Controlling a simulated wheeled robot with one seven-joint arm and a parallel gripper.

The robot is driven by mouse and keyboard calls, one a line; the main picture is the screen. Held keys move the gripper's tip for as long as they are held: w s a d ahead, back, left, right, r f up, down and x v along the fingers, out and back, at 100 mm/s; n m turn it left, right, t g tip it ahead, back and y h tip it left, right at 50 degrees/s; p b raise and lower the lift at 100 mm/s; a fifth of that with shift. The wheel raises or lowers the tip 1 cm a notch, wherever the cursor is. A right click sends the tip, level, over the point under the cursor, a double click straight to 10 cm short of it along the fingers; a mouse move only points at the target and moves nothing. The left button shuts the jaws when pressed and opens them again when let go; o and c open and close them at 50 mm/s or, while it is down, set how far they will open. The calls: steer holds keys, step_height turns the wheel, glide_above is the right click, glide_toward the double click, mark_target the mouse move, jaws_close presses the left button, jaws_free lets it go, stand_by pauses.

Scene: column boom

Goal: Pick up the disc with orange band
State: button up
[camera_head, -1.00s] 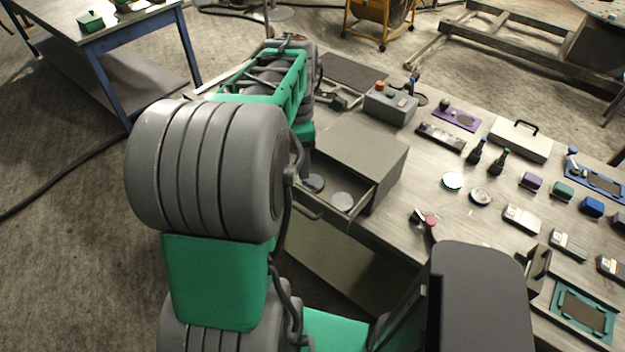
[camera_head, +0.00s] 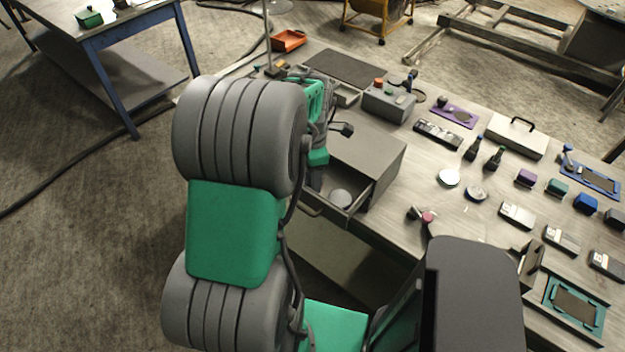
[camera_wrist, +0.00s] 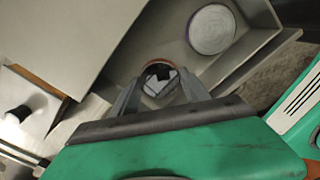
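The disc with the orange band (camera_wrist: 158,67) shows in the wrist view as a dark round piece with an orange-brown rim, inside the open drawer (camera_wrist: 262,42). My gripper (camera_wrist: 161,86) is open, with one finger on each side of the disc; I cannot tell if they touch it. A pale grey disc (camera_wrist: 212,30) lies in the same drawer to the right, apart from the fingers. In the head view, my gripper (camera_head: 315,180) is over the drawer's left part and hides the banded disc, while the grey disc (camera_head: 341,198) stays visible.
The drawer's grey cabinet (camera_head: 365,155) stands on the workbench beside my gripper. The drawer walls are close around it. A grey button box (camera_head: 389,102) stands behind, an orange tray (camera_head: 289,40) at the far end. Two more discs (camera_head: 448,177) and several small devices lie to the right.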

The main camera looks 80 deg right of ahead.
jaws_close()
steer(key=shift+r, duration=0.1)
steer(key=shift+d+r, duration=0.1)
stand_by(0.4)
